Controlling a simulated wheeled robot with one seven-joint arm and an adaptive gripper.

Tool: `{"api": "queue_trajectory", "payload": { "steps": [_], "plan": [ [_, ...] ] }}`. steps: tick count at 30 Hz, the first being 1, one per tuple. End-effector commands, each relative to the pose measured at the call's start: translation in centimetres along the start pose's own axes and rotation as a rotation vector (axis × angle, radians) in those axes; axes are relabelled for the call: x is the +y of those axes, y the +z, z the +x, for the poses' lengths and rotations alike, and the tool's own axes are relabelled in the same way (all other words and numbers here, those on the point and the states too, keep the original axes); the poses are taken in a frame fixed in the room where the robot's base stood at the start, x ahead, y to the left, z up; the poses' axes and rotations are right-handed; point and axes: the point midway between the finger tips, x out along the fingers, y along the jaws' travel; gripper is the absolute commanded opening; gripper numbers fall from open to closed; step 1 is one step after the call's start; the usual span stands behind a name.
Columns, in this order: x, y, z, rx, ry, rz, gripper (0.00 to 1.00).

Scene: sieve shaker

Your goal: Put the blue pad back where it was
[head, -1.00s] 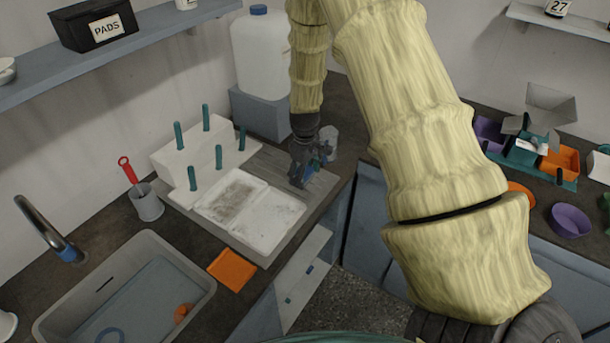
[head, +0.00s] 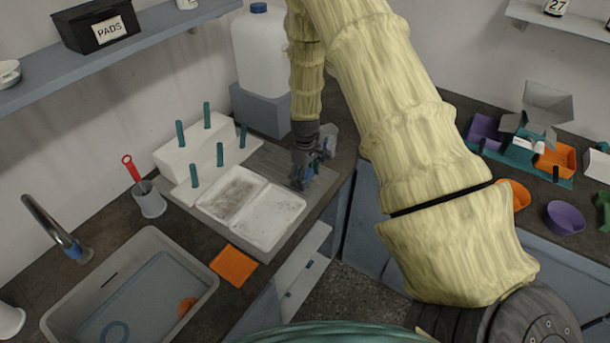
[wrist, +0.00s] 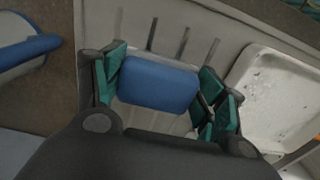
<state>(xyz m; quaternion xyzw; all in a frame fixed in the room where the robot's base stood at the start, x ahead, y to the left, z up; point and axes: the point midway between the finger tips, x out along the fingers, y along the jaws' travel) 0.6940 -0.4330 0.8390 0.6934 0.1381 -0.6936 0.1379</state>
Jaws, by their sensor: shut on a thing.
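My gripper (wrist: 163,88) is shut on the blue pad (wrist: 158,84), with one teal-lined finger at each side of the pad in the wrist view. In the head view my gripper (head: 308,172) hangs low over the grey ribbed board (head: 268,162), right of the two white trays. Only a little blue shows between the fingers there. I cannot tell whether the pad touches the board. In the wrist view a pale slotted surface (wrist: 200,45) lies below the pad.
Two white trays (head: 270,222) lie beside my gripper. A white block with teal pegs (head: 193,178) stands behind them. An orange pad (head: 233,264) lies by the sink (head: 205,292). A white jug (head: 262,60) and a cup-like item (head: 329,138) stand near my arm. The black PADS box (head: 97,28) is on the shelf.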

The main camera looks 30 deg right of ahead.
Motion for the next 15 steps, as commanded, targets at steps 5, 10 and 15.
{"api": "queue_trajectory", "payload": {
  "steps": [5, 10, 15],
  "plan": [
    [-0.01, 0.02, 0.18, 0.000, 0.000, 0.000, 0.89],
    [-0.01, 0.02, 0.17, 0.000, 0.000, 0.000, 0.92],
    [-0.01, 0.02, 0.15, 0.000, 0.000, 0.000, 0.92]
  ]
}}
